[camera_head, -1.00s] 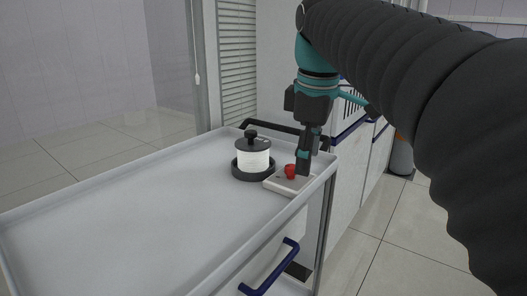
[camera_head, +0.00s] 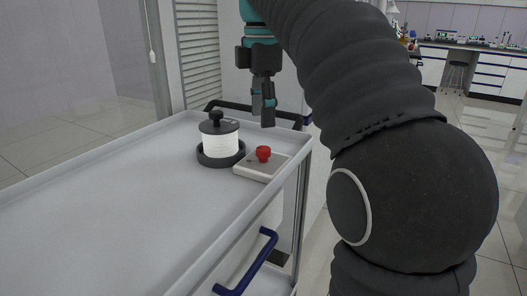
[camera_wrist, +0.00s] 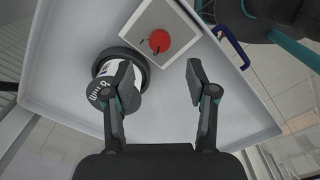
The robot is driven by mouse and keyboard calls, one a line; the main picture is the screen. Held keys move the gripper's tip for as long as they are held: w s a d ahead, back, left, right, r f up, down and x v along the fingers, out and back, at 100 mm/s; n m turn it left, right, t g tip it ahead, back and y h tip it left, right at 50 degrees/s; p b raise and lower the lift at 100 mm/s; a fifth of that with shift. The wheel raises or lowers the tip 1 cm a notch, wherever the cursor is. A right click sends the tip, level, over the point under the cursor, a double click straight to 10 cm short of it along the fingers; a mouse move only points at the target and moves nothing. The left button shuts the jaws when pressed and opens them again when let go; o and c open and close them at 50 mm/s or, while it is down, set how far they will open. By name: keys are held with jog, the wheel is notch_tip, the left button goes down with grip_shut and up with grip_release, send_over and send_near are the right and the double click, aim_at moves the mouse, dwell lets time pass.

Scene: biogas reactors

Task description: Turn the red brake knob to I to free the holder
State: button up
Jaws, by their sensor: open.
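The red brake knob (camera_head: 263,154) stands on a pale box (camera_head: 262,168) at the right edge of the cart top. In the wrist view the knob (camera_wrist: 160,41) sits beside a dark mark on the box that looks like I. The holder (camera_head: 221,157) is a dark round base beside the box, with a white jar with a black lid (camera_head: 220,138) in it. My gripper (camera_head: 267,124) hangs above the cart behind the knob, apart from it. In the wrist view my gripper (camera_wrist: 160,75) has its fingers spread and nothing between them.
The grey cart top (camera_head: 110,210) has a raised rim and is bare on the left. Blue handles (camera_head: 250,268) stick out at its front side. A louvred panel (camera_head: 198,50) stands behind. A lab bench (camera_head: 480,60) is far right.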

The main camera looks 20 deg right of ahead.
aim_at(263, 148)
notch_tip(263, 148, down, 7)
jog(key=shift+f+b, duration=0.1)
jog(key=shift+b, duration=0.8)
grip_shut()
